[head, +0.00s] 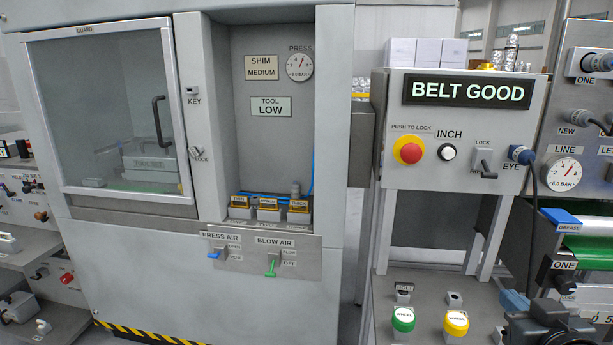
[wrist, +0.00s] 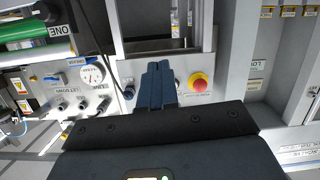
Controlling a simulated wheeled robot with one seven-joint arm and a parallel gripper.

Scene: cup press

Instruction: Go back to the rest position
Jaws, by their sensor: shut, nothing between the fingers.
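My gripper (wrist: 156,68) shows in the wrist view with its two dark blue fingers together, shut and empty. Its tips point toward a grey panel, and the red push button (wrist: 200,83) is to the right of the fingers, apart from them.
In the head view, a guarded cabinet (head: 204,60) fills the left. A control panel with a BELT GOOD sign (head: 467,92) and a red stop button (head: 408,150) stands at right.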

